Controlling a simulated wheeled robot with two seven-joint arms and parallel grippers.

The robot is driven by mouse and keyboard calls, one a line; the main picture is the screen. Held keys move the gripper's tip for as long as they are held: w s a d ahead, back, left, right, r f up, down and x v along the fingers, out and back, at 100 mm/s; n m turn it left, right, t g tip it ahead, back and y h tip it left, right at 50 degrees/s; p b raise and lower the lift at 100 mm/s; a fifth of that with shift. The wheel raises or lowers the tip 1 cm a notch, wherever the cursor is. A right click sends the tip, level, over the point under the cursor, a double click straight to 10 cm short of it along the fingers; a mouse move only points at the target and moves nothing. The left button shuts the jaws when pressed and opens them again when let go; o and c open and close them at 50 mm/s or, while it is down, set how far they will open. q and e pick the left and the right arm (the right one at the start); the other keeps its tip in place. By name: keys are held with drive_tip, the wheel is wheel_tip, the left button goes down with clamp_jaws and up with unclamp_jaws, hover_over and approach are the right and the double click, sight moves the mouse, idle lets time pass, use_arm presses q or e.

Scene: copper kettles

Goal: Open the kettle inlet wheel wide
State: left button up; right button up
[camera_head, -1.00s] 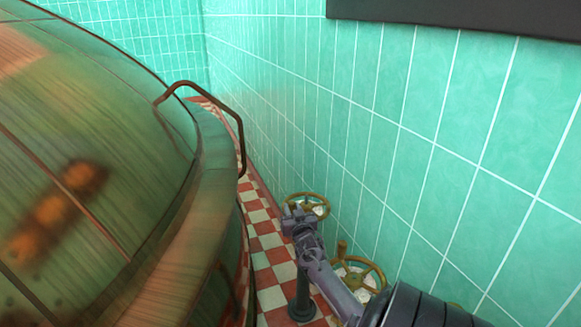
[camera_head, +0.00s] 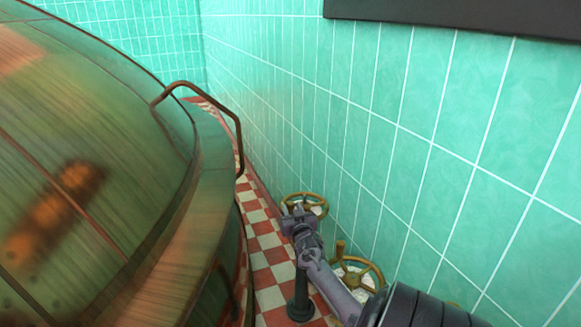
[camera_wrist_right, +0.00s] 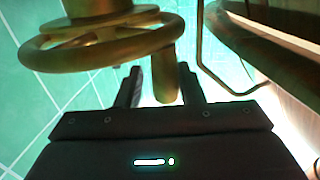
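A brass handwheel (camera_head: 318,199) stands by the tiled wall, partly hidden behind my right gripper (camera_head: 297,212). In the right wrist view a brass wheel (camera_wrist_right: 45,55) fills the upper left, and its handle peg (camera_wrist_right: 165,82) hangs down between the fingers of my right gripper (camera_wrist_right: 160,84). The fingers are apart, with a gap visible on the left of the peg; I cannot tell whether the right finger touches it. A second brass wheel (camera_head: 374,270) with an upright peg is nearer, beside my right forearm. No label shows which wheel is the kettle inlet. My left gripper is out of view.
A large copper kettle (camera_head: 90,150) fills the left, with a bent handrail (camera_head: 222,108) on its side. The green tiled wall (camera_head: 430,130) closes the right. A narrow red and white checkered floor (camera_head: 268,258) runs between. Part of another brass fitting shows low right.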

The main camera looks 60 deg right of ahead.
drive_tip(key=shift+o, duration=1.3)
drive_tip(key=shift+s+d+f, duration=0.15)
drive_tip(key=shift+s+d, duration=0.15)
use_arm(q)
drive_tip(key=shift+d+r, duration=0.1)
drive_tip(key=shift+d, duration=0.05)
use_arm(e)
drive_tip(key=shift+w+a, duration=0.15)
drive_tip(key=shift+w, duration=0.1)
drive_tip(key=shift+r, duration=0.25)
wheel_tip(320, 180, up, 9)
drive_tip(key=shift+f+p, duration=0.15)
drive_tip(key=shift+p, duration=1.05)
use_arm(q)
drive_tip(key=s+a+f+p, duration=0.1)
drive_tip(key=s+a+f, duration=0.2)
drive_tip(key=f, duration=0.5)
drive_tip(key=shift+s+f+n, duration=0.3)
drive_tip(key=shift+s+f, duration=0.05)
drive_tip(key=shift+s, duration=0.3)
use_arm(e)
wheel_tip(320, 180, up, 11)
